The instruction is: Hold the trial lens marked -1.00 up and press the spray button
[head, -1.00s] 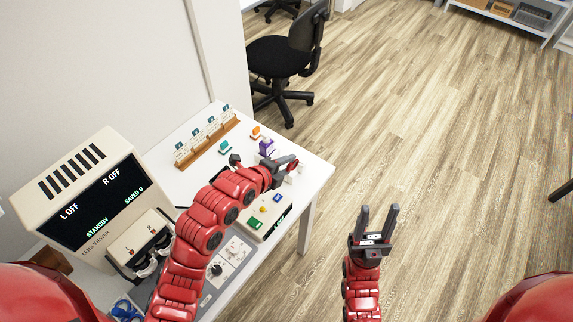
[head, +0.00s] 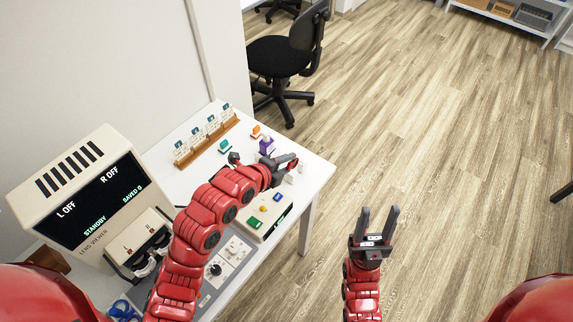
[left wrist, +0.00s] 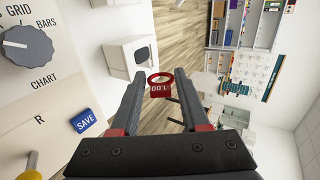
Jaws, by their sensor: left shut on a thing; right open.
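My left gripper (head: 284,161) reaches over the white table near its right edge. In the left wrist view, a red ring-shaped trial lens (left wrist: 160,87) sits between the fingertips of this gripper (left wrist: 160,78), which is shut on it. Its label reads 1.00 upside down; I cannot make out a sign. In the head view the lens is mostly hidden. A purple block-like thing (head: 267,145) stands just behind the gripper. I cannot pick out a spray button for certain. My right gripper (head: 380,210) is open and empty, over the floor.
A lens viewer (head: 92,192) showing STANDBY stands at the left. A box with green, yellow and blue buttons (head: 282,221) lies below my left gripper. A card rack (head: 184,158) and small coloured pieces stand at the back. A blue SAVE button (left wrist: 84,120) shows in the wrist view.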

